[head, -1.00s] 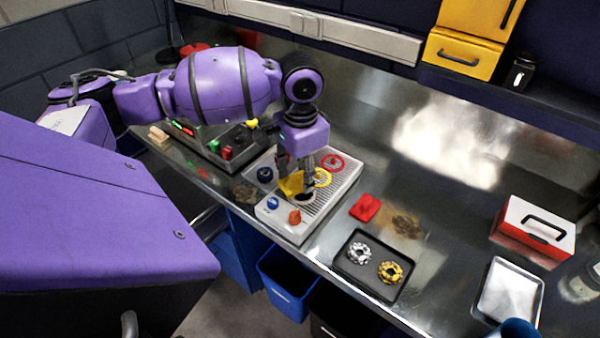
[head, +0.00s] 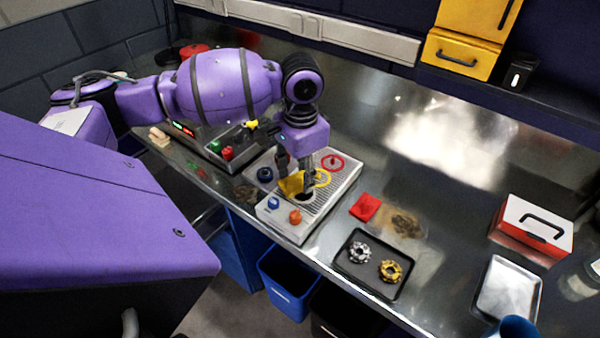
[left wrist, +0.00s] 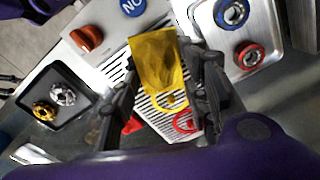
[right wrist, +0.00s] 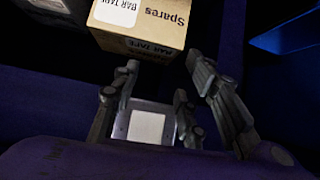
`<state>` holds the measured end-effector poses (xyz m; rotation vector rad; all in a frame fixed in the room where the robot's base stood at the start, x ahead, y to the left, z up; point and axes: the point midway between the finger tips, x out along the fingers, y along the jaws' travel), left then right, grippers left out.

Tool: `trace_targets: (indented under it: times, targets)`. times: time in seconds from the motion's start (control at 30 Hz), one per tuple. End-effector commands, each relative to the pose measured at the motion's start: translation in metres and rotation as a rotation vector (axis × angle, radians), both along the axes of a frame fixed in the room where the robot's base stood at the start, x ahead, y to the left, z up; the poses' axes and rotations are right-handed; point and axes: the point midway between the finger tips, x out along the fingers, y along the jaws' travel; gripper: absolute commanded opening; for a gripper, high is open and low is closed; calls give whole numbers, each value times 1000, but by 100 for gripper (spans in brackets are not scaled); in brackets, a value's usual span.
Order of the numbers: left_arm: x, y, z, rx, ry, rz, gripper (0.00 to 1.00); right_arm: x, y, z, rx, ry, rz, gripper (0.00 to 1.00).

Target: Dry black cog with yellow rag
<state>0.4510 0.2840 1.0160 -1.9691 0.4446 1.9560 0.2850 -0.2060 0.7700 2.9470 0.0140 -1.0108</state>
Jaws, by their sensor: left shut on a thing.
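My left gripper (head: 300,187) is shut on the yellow rag (head: 291,183), low over the ribbed grey-white station (head: 335,183). In the left wrist view the rag (left wrist: 158,58) hangs between the two fingers (left wrist: 160,85). A dark round patch (head: 304,197) shows at the fingertips on the station. I cannot tell if it is the black cog or a black ring mark, as the rag and fingers hide most of it. My right gripper (right wrist: 160,88) is open and empty in the right wrist view.
A yellow ring (head: 322,178) and red ring (head: 333,162) lie on the station. A dark tray (head: 347,275) holds a silver cog (head: 359,253) and a gold cog (head: 390,271). A red cloth (head: 365,207) and red-white box (head: 534,229) sit right. A Spares carton (right wrist: 140,45) is near my right gripper.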

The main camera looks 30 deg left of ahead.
Motion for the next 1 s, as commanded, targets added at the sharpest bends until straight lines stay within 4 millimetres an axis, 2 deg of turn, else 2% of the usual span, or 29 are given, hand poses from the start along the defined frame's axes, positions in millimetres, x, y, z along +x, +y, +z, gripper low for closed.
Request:
trace_targets:
  times: [0.63,1.0]
  targets:
    - [0,-2,0,0,1,-1,21,2,-1,2,-1,-5,1,40]
    - [-1,-22,1,-1,-3,-3,21,4,-1,6,-2,-10,1,40]
